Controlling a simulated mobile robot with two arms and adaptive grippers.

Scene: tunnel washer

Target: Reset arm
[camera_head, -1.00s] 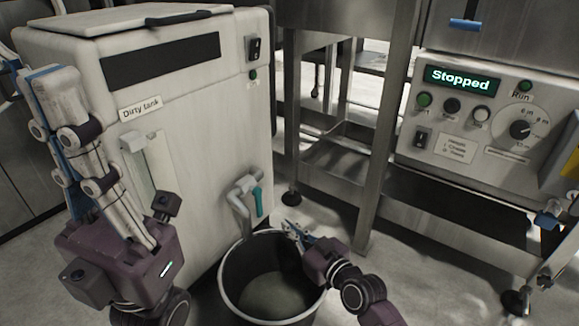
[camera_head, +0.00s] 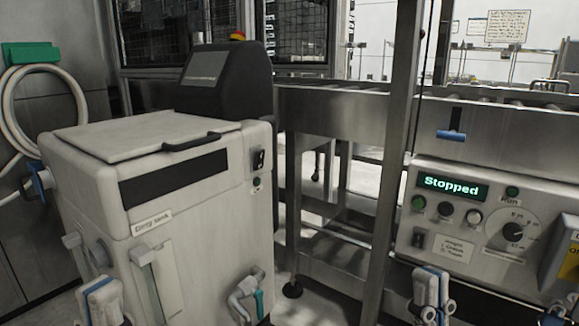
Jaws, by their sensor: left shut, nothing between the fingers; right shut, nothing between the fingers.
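My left gripper (camera_head: 101,298) shows at the bottom edge in front of the dirty tank (camera_head: 205,235), its pale, blue-edged fingers pointing up. It is shut and empty. My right gripper (camera_head: 430,290) is at the bottom right, in front of the lower left part of the control panel (camera_head: 400,262). Its fingers also point up, shut and empty. Both grippers are cut off by the bottom edge, and the arms behind them are out of view.
The dirty tank has a lid with a black handle (camera_head: 191,142) and a tap (camera_head: 243,290). The panel display (camera_head: 452,188) reads "Stopped". A metal frame post (camera_head: 397,150) stands between tank and panel. A white hose (camera_head: 45,68) hangs on the left wall.

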